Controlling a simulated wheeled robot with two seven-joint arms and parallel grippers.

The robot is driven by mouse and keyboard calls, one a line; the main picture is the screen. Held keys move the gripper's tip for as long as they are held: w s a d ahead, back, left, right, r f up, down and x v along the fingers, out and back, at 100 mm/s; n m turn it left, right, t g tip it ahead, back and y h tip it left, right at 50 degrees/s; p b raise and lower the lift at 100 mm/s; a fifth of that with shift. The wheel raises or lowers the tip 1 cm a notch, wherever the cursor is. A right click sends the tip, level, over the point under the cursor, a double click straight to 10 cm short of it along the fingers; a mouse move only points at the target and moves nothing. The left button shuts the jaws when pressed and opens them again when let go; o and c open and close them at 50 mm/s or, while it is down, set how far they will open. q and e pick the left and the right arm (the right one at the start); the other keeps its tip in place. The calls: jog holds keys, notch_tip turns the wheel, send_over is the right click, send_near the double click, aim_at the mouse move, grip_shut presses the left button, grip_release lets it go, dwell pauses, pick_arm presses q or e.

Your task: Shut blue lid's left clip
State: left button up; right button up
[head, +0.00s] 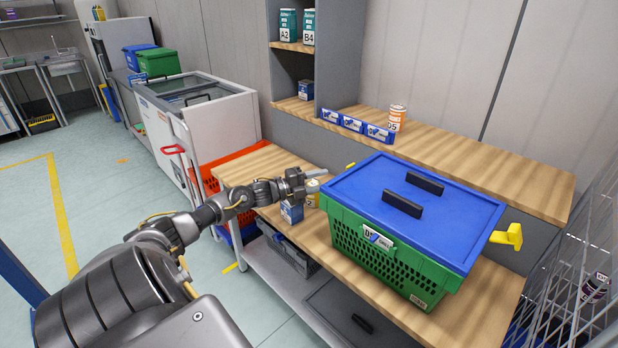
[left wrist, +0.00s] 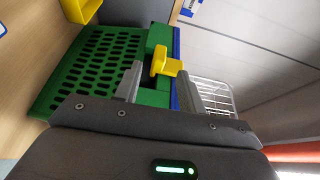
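A blue lid (head: 400,205) lies on a green crate (head: 385,265) on the wooden bench. The left clip, small and yellow, shows at the lid's left edge (head: 349,166). In the left wrist view a yellow clip (left wrist: 164,62) stands out from the crate's rim, beside the blue lid edge (left wrist: 176,75). My left gripper (head: 318,172) is left of the crate; its parted fingers (left wrist: 157,88) are on either side of the yellow clip's line, with nothing visibly held. The right clip (head: 508,236) sticks outward. My right gripper is not in view.
Blue bins (head: 352,125) and an orange can (head: 396,118) stand on the back ledge. A wire rack (head: 580,260) is at right.

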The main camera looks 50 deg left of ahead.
pick_arm(q)
jog(key=p+v, duration=0.1)
jog(key=v, duration=0.3)
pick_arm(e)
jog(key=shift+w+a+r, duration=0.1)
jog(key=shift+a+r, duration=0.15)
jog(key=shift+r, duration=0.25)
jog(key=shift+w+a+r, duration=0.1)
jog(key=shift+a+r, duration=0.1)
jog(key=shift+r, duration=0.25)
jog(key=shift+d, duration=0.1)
pick_arm(q)
jog(key=shift+f, duration=0.1)
